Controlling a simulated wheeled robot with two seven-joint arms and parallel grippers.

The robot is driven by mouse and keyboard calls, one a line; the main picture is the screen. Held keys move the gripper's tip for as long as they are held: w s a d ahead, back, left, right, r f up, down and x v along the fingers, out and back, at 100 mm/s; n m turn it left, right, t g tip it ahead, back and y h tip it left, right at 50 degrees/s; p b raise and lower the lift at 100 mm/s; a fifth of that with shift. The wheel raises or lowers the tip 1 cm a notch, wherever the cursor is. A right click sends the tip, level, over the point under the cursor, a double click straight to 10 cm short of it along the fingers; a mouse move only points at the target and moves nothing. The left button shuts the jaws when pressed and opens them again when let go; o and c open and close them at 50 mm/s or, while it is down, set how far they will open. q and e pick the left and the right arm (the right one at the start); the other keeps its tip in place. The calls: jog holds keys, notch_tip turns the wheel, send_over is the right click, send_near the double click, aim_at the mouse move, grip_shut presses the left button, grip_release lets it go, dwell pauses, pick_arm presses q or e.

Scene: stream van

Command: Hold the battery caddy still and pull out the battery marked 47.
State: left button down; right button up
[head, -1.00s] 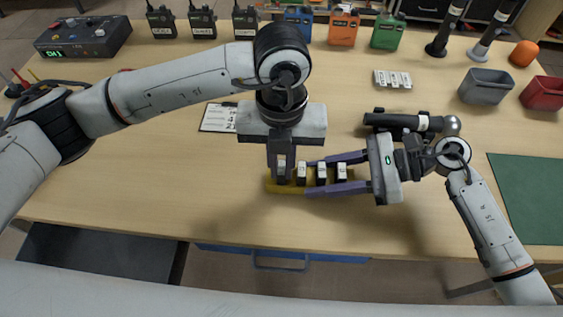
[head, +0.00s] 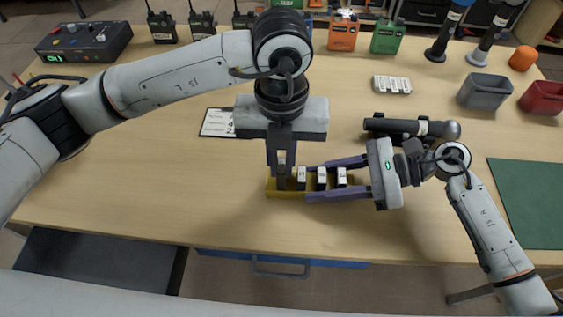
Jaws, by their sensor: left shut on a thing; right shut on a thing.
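The yellow battery caddy (head: 320,194) lies near the front middle of the table, with several dark batteries with white tops in a row. My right gripper (head: 306,181) comes from the right, its purple fingers shut on the caddy's front and back sides. My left gripper (head: 281,178) points straight down at the caddy's left end. It is shut on the leftmost battery (head: 281,158), whose white top shows between the fingers. The other batteries (head: 302,179) stand to its right. Their marks are too small to read. The fingers hide whether the held battery's base is still in its slot.
A card (head: 217,122) lies behind my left gripper. A black torch (head: 410,126) lies just behind my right gripper. Grey (head: 485,91) and red (head: 543,95) bins and a green mat (head: 530,200) are at the right. Radios stand along the back. The table's left front is clear.

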pick_arm(q)
jog(key=shift+r, duration=0.75)
jog(key=shift+r, duration=1.5)
pick_arm(e)
jog(key=o, duration=1.2)
jog(key=shift+c, duration=0.2)
jog(key=shift+d, duration=0.1)
jog(key=v, duration=1.2)
pick_arm(q)
jog(key=shift+s+f, duration=0.1)
pick_arm(e)
jog(key=shift+s, duration=0.1)
